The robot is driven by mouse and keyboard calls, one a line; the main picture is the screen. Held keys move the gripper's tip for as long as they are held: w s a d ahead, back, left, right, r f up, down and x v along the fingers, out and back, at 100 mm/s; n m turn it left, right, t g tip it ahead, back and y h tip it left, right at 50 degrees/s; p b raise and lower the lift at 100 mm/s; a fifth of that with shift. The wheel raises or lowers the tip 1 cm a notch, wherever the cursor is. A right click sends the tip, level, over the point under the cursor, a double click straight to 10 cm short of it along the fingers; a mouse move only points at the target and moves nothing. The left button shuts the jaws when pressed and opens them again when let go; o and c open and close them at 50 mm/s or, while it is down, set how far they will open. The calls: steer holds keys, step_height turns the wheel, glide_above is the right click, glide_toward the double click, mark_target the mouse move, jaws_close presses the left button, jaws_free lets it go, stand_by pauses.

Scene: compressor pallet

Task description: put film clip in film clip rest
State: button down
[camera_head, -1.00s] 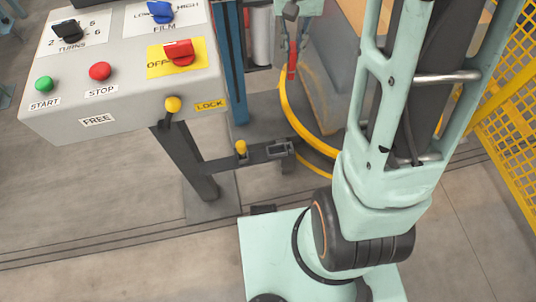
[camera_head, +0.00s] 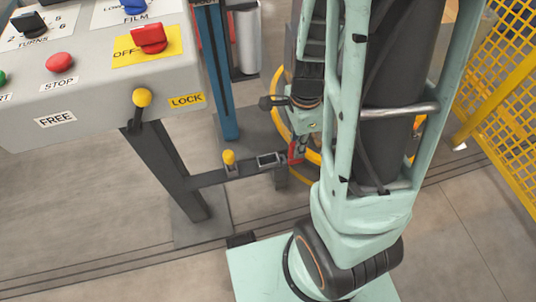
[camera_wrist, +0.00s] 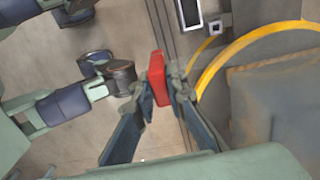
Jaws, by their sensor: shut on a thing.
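A red film clip (camera_wrist: 158,76) is between the two fingers of my gripper (camera_wrist: 160,92) in the wrist view, which are shut on it. In the head view only a small part of the red clip (camera_head: 295,151) shows below my gripper (camera_head: 299,146). What looks like the film clip rest is a dark rectangular frame (camera_head: 268,160) on the low grey bar. My gripper appears just right of it in the picture and apart from it; the height gap cannot be told.
The control box (camera_head: 100,75) stands left, with a yellow-knobbed lever (camera_head: 142,98) in front. A yellow knob (camera_head: 229,157) stands on the bar beside the rest. A blue post (camera_head: 217,75) rises behind. A yellow ring (camera_wrist: 215,65) and a yellow mesh fence (camera_head: 505,110) are at the right.

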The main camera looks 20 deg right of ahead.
steer(key=shift+w+a+f+b, duration=0.9)
steer(key=shift+w+f, duration=0.4)
steer(key=shift+f, duration=0.55)
steer(key=shift+w+a+f+b, duration=0.9)
steer(key=shift+w+f, duration=0.35)
steer(key=shift+f, duration=0.6)
steer(key=shift+w+a+f+b, duration=0.75)
steer(key=shift+w+a+f, duration=0.45)
steer(key=shift+f, duration=0.65)
steer(key=shift+w+d, duration=0.1)
steer(key=shift+d, duration=0.05)
steer(key=shift+f, duration=0.1)
steer(key=c, duration=1.9)
jaws_free()
steer(key=shift+c, duration=0.2)
step_height(320, 180, up, 12)
steer(key=p, duration=0.5)
